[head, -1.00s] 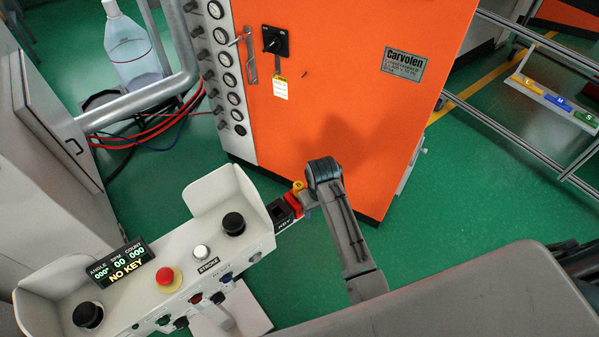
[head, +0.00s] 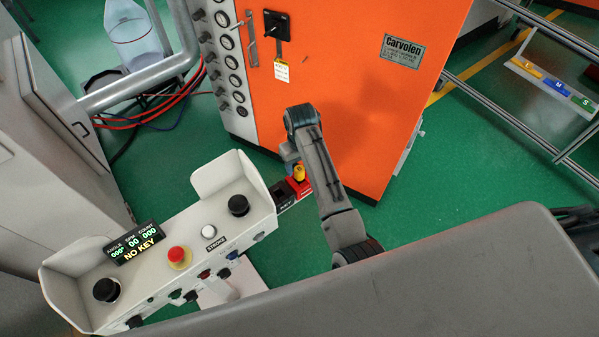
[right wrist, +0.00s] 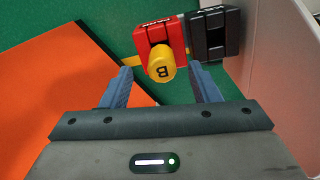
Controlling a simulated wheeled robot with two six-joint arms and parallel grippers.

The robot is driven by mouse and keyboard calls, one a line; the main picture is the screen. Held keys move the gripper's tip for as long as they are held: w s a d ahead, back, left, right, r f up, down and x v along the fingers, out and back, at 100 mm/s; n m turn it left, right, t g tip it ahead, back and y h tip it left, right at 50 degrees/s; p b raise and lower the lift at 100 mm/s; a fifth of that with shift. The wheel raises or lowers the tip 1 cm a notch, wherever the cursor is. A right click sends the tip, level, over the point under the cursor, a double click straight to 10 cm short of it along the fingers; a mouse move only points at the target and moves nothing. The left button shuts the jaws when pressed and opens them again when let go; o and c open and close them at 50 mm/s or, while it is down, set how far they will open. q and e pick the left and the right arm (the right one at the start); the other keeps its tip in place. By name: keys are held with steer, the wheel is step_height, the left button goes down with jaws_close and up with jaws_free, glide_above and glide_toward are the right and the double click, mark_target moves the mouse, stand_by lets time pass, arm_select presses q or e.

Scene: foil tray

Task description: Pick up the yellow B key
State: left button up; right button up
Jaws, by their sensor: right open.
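The yellow B key (head: 299,172) has a round yellow head marked B and sits in a red block beside the console's right end. In the right wrist view the key (right wrist: 161,66) stands between the two blue fingers of my right gripper (right wrist: 160,74), with a visible gap on each side. The fingers are open and hold nothing. In the head view my right gripper (head: 288,157) is just up and left of the key, partly hidden by its own wrist. My left gripper is not in view.
The red block (right wrist: 157,30) adjoins a black KEY block (right wrist: 213,32). The white console (head: 208,238) has buttons and a display reading NO KEY (head: 135,243). An orange cabinet (head: 350,100) stands close behind. A rack of coloured L, M, S pieces (head: 553,85) is at right.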

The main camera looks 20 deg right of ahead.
mark_target(299, 169)
step_height(299, 169, down, 3)
steer(key=shift+a+f+p, duration=0.1)
steer(key=shift+a+p, duration=0.05)
steer(key=shift+p, duration=0.5)
steer(key=shift+f, duration=0.4)
steer(key=c, duration=1.1)
